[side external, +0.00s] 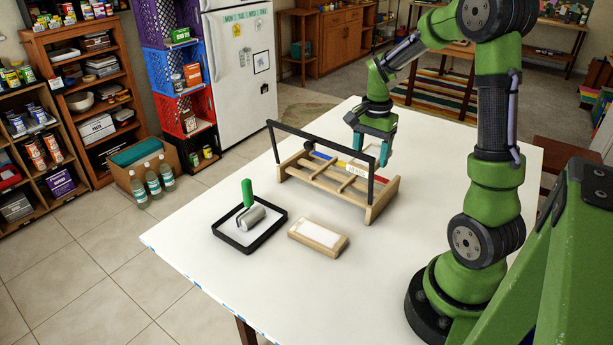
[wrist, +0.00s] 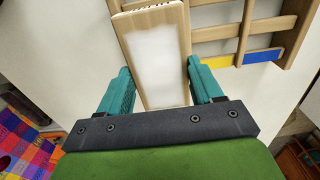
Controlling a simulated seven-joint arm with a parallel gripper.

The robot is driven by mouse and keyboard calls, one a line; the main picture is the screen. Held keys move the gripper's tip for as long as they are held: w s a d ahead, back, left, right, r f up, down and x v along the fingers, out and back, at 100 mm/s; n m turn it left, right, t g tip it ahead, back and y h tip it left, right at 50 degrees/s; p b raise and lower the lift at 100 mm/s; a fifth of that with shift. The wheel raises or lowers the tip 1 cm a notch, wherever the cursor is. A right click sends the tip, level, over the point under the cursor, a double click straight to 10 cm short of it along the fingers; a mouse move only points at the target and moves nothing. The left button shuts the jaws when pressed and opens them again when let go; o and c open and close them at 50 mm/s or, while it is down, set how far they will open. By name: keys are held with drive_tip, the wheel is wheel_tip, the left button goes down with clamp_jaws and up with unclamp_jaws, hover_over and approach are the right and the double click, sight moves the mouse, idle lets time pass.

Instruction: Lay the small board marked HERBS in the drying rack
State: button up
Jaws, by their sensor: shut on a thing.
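My gripper (side external: 377,150) is at the right end of the drying rack (side external: 322,184), on its far side in the side view. In the wrist view its two teal fingers (wrist: 160,68) stand on either side of a wooden board (wrist: 154,45) with a blank-looking white face, and they are shut on it. The board's far end comes close beside the rack (wrist: 238,32); I cannot tell whether they touch.
A second wooden block with a white face (side external: 318,237) lies in front of the rack. Left of it is a black-rimmed tray (side external: 262,240) with a green-handled roller (side external: 249,207). The rack's black bar frame (side external: 318,139) rises above it.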

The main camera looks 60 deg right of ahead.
drive_tip(key=shift+f, duration=2.3)
drive_tip(key=shift+f, duration=0.25)
drive_tip(key=o, duration=1.2)
drive_tip(key=shift+c, duration=0.2)
drive_tip(key=shift+r, duration=4)
drive_tip(key=shift+a+r, duration=0.1)
